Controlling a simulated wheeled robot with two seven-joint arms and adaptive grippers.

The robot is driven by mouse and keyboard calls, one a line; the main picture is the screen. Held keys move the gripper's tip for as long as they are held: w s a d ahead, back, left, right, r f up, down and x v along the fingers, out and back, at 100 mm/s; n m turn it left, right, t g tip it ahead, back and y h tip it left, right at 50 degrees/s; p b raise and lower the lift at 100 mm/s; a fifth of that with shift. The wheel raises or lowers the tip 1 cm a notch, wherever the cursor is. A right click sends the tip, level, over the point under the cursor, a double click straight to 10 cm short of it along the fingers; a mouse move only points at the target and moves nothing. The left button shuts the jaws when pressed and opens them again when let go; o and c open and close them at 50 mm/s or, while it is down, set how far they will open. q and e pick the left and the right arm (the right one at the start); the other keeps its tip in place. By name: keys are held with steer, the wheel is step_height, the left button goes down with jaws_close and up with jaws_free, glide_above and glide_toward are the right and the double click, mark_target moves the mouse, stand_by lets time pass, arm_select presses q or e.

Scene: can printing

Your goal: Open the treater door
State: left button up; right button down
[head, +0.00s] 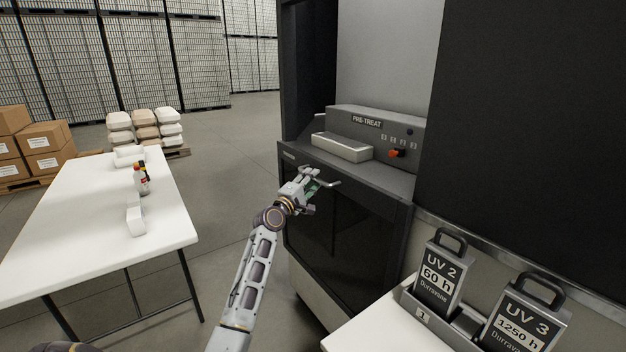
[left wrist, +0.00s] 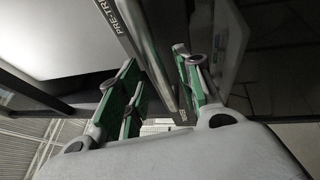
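The pre-treater (head: 352,165) is a dark grey cabinet with a "PRE-TREAT" label on top. Its treater door (head: 345,240) is a dark panel on the front and looks shut. A pale bar handle (head: 330,183) sits at the door's top edge. My left gripper (head: 304,186) is at this handle. In the left wrist view, the handle bar (left wrist: 160,65) runs between the green-padded fingers of the gripper (left wrist: 160,90). The fingers stand apart, with a gap visible on the left side of the bar. My right gripper is not in view.
A white table (head: 80,215) on the left holds a small bottle (head: 141,178) and white pieces. A white surface (head: 375,330) at lower right carries a rack with UV 2 (head: 440,270) and UV 3 (head: 522,315) cartridges. Floor (head: 225,190) between table and treater is clear.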

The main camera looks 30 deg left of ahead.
arm_select(q)
steer(key=s+f, duration=0.1)
steer(key=s, duration=0.9)
steer(key=shift+f, duration=0.4)
stand_by(0.5)
